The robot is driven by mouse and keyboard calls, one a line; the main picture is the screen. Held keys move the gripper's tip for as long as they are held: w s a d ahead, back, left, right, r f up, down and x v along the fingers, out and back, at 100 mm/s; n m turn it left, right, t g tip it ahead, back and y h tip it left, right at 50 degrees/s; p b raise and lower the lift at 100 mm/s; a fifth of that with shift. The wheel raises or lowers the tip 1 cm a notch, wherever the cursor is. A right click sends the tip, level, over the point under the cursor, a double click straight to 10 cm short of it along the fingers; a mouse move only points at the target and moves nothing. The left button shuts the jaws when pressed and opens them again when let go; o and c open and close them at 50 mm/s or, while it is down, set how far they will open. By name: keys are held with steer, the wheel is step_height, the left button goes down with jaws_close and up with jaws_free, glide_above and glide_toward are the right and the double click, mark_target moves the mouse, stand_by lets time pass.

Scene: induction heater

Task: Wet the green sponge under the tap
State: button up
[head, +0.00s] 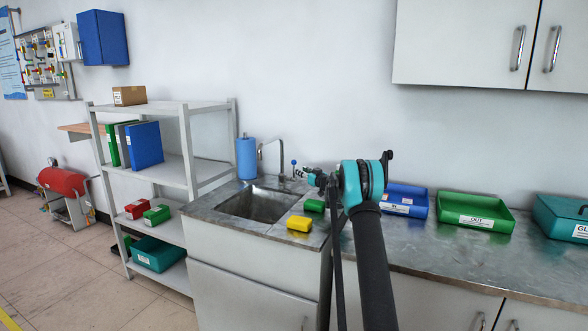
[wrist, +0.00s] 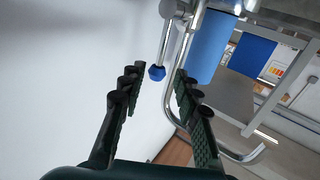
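The green sponge (head: 314,205) lies on the metal counter just right of the sink (head: 262,204), behind a yellow sponge (head: 299,223). The tap (head: 282,155) is a bent metal pipe at the back of the sink; its pipe also shows in the wrist view (wrist: 172,108). A blue-tipped lever (head: 294,163) stands beside it. My gripper (head: 304,174) is above the counter near this lever, higher than the green sponge. In the wrist view my gripper (wrist: 155,75) has its fingers apart, with the blue knob (wrist: 156,72) seen between them. It holds nothing.
A blue cylinder (head: 246,158) stands behind the sink's left side. Blue (head: 405,201), green (head: 475,212) and teal (head: 562,218) containers stand on the counter to the right. A grey shelf (head: 185,160) adjoins the sink's left. Wall cabinets (head: 465,45) hang above.

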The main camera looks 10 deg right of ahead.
mark_target(294, 167)
steer(key=x, duration=0.8)
steer(key=shift+a, duration=0.1)
jaws_close()
stand_by(0.4)
